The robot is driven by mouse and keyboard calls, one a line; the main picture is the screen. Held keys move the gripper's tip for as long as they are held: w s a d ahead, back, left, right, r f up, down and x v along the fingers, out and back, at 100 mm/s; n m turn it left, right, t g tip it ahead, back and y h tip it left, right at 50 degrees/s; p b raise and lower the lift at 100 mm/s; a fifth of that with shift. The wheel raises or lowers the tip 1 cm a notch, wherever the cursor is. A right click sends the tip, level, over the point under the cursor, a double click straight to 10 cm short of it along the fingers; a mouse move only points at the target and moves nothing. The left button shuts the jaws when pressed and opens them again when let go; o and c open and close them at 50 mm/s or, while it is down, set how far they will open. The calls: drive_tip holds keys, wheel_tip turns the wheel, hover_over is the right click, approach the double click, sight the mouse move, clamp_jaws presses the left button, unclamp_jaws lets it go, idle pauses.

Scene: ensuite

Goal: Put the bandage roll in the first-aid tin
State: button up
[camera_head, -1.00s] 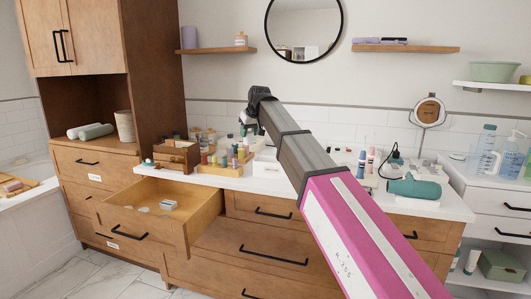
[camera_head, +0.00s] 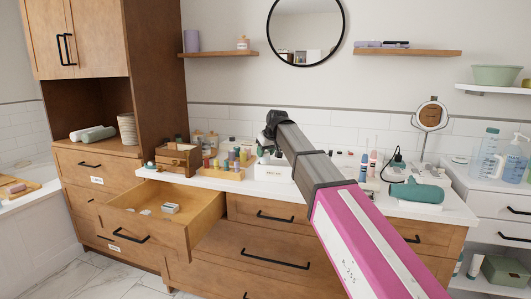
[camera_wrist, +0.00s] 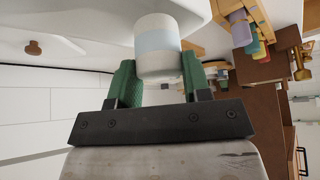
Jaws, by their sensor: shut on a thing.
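My gripper (camera_wrist: 158,88) has green fingers on both sides of a white roll with a pale blue band (camera_wrist: 157,45), which looks like the bandage roll. In the head view my arm reaches out over the counter, and the fingers and roll are hidden or too small to make out. A white labelled box (camera_head: 271,171) stands on the counter below the arm's end; I cannot tell if it is the first-aid tin.
An open drawer (camera_head: 193,224) with a few small items juts out at the left. A wooden box (camera_head: 178,160) and a rack of coloured bottles (camera_head: 222,172) stand on the counter.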

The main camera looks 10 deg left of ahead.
drive_tip(key=shift+f, duration=0.1)
drive_tip(key=shift+f, duration=0.35)
drive_tip(key=shift+f, duration=0.15)
drive_tip(key=o, duration=0.9)
drive_tip(key=shift+r, duration=0.45)
drive_tip(key=v, duration=1.2)
drive_tip(key=shift+r, duration=0.15)
